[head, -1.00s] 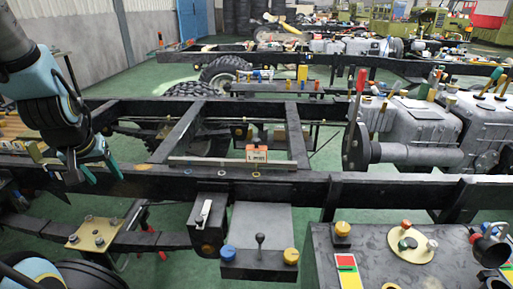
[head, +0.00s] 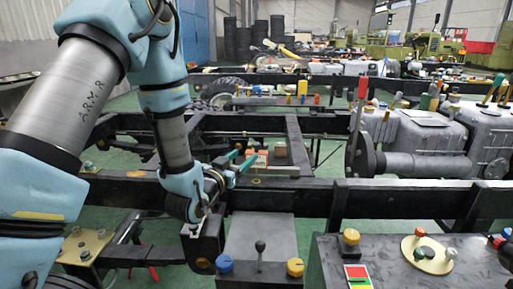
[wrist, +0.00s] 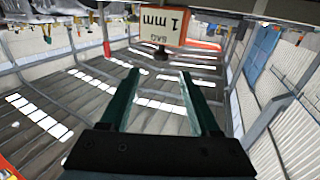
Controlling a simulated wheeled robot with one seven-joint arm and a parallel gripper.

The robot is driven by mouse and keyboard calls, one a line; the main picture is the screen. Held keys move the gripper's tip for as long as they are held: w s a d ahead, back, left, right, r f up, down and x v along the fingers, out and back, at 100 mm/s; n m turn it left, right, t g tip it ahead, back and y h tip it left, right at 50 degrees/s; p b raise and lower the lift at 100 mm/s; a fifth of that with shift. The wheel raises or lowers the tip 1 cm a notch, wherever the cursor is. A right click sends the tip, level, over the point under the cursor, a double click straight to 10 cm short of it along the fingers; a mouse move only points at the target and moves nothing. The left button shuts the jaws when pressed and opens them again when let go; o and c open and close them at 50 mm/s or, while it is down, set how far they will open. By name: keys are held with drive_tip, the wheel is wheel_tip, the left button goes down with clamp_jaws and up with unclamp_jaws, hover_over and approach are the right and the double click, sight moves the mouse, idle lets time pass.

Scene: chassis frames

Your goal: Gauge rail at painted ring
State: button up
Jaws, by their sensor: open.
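My gripper (head: 246,155) is low over the near chassis rail (head: 380,196), its two green fingers apart and pointing at the small orange-edged gauge tag (head: 262,158). In the wrist view the fingers (wrist: 158,71) are open with nothing between them. The tag (wrist: 165,24), marked "1 mm", is beyond the fingertips, with a small dark knob (wrist: 162,53) at its edge.
A grey box with a lever (head: 260,246) and blue and yellow knobs stands in front of the rail. A dark bench (head: 340,240) with a yellow round plate is at the right. A grey engine block (head: 425,140) stands behind the rail. A brass plate (head: 85,247) is at lower left.

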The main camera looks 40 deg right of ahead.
sight(255, 146)
drive_tip(key=p+x, duration=0.1)
drive_tip(key=x, duration=0.8)
drive_tip(key=shift+w+d+r+p, duration=0.1)
drive_tip(key=shift+w+d+p, duration=0.2)
drive_tip(key=shift+d, duration=0.05)
drive_tip(key=shift+c, duration=0.4)
clamp_jaws()
idle(0.5)
